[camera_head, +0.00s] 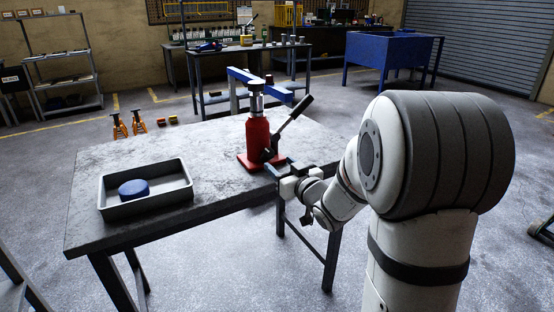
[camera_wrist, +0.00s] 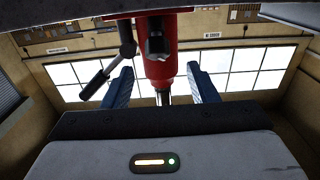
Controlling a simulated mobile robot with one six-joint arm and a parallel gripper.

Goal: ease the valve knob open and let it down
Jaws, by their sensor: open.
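The wrist view is upside down and shows the red jack body (camera_wrist: 160,67) ahead. A dark valve knob (camera_wrist: 158,46) sticks out low on it, towards the camera. My gripper (camera_head: 277,169) is low beside the jack base. In the wrist view its blue fingers (camera_wrist: 160,72) are open, either side of the jack body, with nothing held. Contact cannot be told.
A grey tray (camera_head: 107,209) with a blue round thing (camera_head: 134,189) stands at the left of the table (camera_head: 215,203). The jack's handle (camera_wrist: 95,84) hangs near the left finger in the wrist view. The table middle is clear. Orange stands (camera_head: 138,122) are on the floor behind.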

